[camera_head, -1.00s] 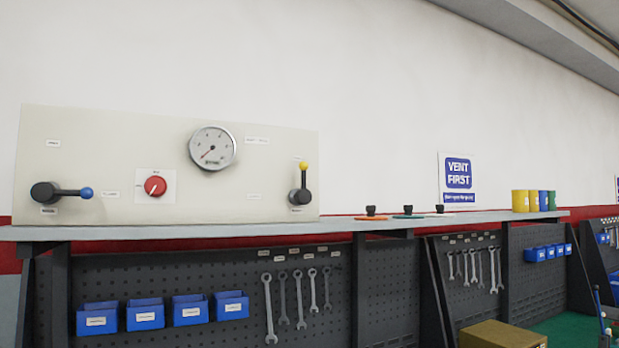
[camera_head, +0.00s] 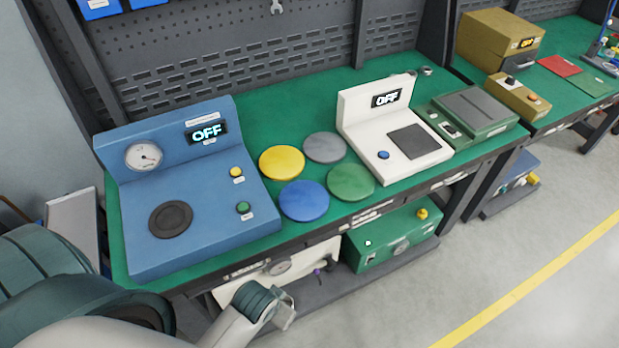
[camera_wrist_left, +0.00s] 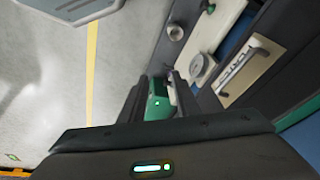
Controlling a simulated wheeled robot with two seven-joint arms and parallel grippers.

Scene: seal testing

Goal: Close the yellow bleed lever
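No yellow lever shows in the current views; the wall panel with the yellow-tipped lever is out of the head view. My left arm (camera_head: 258,302) comes in from the lower left, low in front of the bench. Its gripper (camera_wrist_left: 157,84) shows in the left wrist view with two dark fingers apart and nothing held between them. A green box (camera_wrist_left: 158,100) with a small green light shows in the gap, beyond the fingers. My right gripper is not in view.
The bench (camera_head: 238,105) carries a blue gauge station (camera_head: 190,190), several coloured discs, a white station (camera_head: 405,135) and a green unit (camera_head: 470,115). A white gauge box (camera_head: 315,258) and a green case (camera_head: 395,240) with a yellow knob stand below.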

